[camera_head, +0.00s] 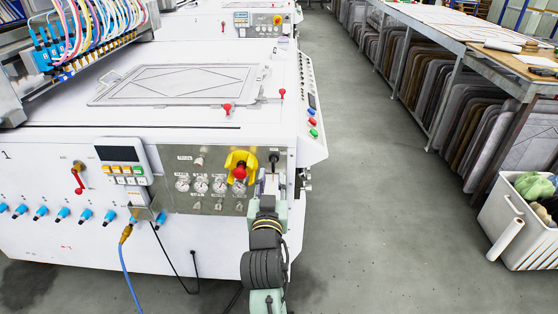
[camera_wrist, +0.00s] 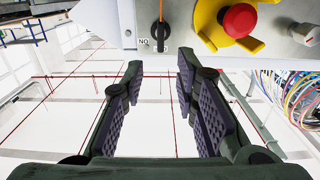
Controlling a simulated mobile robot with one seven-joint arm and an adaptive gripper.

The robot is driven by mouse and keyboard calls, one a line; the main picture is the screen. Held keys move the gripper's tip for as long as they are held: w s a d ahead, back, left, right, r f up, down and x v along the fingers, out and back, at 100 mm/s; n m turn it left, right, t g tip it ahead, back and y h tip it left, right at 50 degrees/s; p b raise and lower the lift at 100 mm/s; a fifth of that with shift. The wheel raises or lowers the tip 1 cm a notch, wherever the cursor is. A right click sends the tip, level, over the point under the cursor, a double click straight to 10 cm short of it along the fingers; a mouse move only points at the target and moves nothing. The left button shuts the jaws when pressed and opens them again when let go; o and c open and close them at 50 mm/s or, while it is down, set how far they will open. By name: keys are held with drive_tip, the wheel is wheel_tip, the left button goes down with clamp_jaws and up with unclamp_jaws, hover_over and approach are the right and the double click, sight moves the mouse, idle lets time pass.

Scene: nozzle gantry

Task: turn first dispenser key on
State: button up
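A dark key switch (camera_head: 274,158) sits at the upper right of the machine's front control panel (camera_head: 238,206). In the wrist view, where the panel appears upside down, the black key (camera_wrist: 160,36) points along the picture's vertical, with a small "ON" label (camera_wrist: 143,42) beside it. My gripper (camera_head: 270,182) is in front of the panel, just below the key in the head view. In the wrist view my gripper (camera_wrist: 158,67) is open and empty, its two fingers apart. The key lines up with the gap between the fingertips, and they appear clear of it.
A red emergency button on a yellow base (camera_head: 240,168) is just left of the key. Several gauges (camera_head: 201,185) are farther left. A blue hose (camera_head: 126,270) hangs from the front. The grey floor (camera_head: 385,215) to the right is clear up to a white bin (camera_head: 520,225).

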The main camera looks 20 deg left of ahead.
sight(273, 163)
drive_tip(key=p+x, duration=0.1)
drive_tip(key=x, duration=0.6)
drive_tip(key=shift+w+a+p, duration=0.1)
drive_tip(key=shift+w+p, duration=0.1)
drive_tip(key=shift+p, duration=0.15)
drive_tip(key=shift+c, duration=0.4)
clamp_jaws()
